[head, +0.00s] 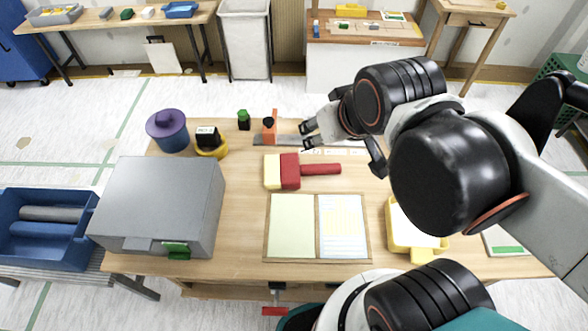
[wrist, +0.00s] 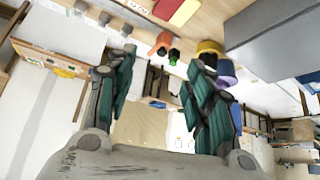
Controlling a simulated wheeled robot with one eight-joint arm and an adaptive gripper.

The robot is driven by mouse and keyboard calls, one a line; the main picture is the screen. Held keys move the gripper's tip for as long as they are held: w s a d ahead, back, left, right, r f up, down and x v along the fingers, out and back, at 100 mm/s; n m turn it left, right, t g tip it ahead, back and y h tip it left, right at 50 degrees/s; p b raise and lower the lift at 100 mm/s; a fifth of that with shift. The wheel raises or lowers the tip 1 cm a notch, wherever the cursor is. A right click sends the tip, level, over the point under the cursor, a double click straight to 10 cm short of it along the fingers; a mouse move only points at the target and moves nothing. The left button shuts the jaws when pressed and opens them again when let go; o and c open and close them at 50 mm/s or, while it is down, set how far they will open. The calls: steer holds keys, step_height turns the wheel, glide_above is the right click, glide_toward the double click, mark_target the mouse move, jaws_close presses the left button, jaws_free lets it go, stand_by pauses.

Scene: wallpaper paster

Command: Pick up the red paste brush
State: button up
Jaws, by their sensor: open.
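The red paste brush (head: 290,171) lies flat on the wooden table, with pale yellow bristles on the left and its red handle pointing right. Part of it also shows at the top edge of the wrist view (wrist: 184,12). My gripper (head: 307,135) is open and empty, beyond the brush toward the table's far edge and above the handle's side. In the wrist view its two dark green-padded fingers (wrist: 162,60) are spread apart, with nothing between them. The brush lies outside the space between the fingers.
An orange-handled tool (head: 270,131) and a green-capped bottle (head: 244,121) stand near the far edge. A purple pot (head: 168,131), a yellow tape holder (head: 212,147) and a large grey box (head: 160,205) are at left. An open book (head: 292,225) and yellow tray (head: 399,240) are nearer.

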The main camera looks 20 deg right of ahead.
steer(key=shift+o, duration=0.4)
steer(key=m+g+b, duration=0.3)
steer(key=m+g, duration=0.4)
steer(key=m, duration=1.4)
glide_above(320, 166)
step_height(320, 166, down, 20)
step_height(320, 166, down, 13)
steer(key=b, duration=0.5)
steer(key=shift+s, duration=0.1)
jaws_close()
steer(key=shift+r, duration=0.1)
